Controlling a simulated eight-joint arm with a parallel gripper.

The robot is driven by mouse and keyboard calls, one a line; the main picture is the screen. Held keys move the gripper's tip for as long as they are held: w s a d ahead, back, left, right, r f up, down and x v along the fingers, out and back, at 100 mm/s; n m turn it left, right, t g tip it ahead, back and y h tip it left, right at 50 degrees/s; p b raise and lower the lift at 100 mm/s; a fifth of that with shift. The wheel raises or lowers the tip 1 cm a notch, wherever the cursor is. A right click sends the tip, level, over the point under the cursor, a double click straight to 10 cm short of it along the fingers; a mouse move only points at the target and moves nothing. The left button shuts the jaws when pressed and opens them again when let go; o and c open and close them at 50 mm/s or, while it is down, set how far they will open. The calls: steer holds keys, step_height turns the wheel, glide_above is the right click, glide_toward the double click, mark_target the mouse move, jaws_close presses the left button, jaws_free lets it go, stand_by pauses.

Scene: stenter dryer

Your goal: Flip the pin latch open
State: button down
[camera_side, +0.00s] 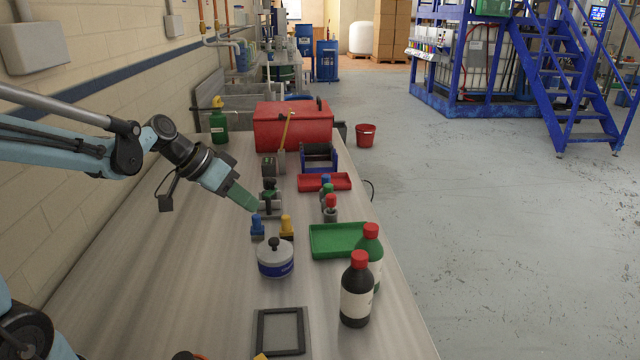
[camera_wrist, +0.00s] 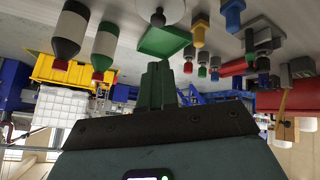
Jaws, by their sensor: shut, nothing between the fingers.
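My gripper (camera_side: 242,199) has green fingers that are closed together with nothing between them. It hangs over the bench, just above and left of a small fixture with a blue knob (camera_side: 257,226). A similar fixture with a yellow knob (camera_side: 286,227) stands to its right. Behind them is a grey fixture with dark green parts (camera_side: 269,192). I cannot tell which of these is the pin latch. In the wrist view, the shut fingers (camera_wrist: 157,82) point toward the bench, which appears upside down. The yellow knob (camera_wrist: 198,34) and blue knob (camera_wrist: 232,14) show right of the fingers, apart from them.
A green tray (camera_side: 337,240) and two bottles, one dark (camera_side: 356,290) and one green (camera_side: 370,248), are to the right. A red box (camera_side: 292,127) and red tray (camera_side: 324,182) lie behind. The bench's left side (camera_side: 160,250) is clear.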

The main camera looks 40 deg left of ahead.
steer(key=w+a+f+m+t+h, duration=0.25)
steer(key=w+a, duration=0.25)
steer(key=a, duration=0.6)
steer(key=m+t+h, duration=0.1)
steer(key=m+t, duration=0.1)
steer(key=t, duration=0.3)
glide_toward(269, 181)
steer(key=a+v, duration=0.1)
steer(key=v, duration=0.6)
steer(key=shift+d+r+g, duration=0.15)
steer(key=shift+g, duration=0.1)
steer(key=shift+w+d, duration=0.1)
steer(key=shift+w, duration=0.05)
steer(key=x, duration=1.3)
steer(key=shift+w+d, duration=0.25)
steer(key=shift+w, duration=0.1)
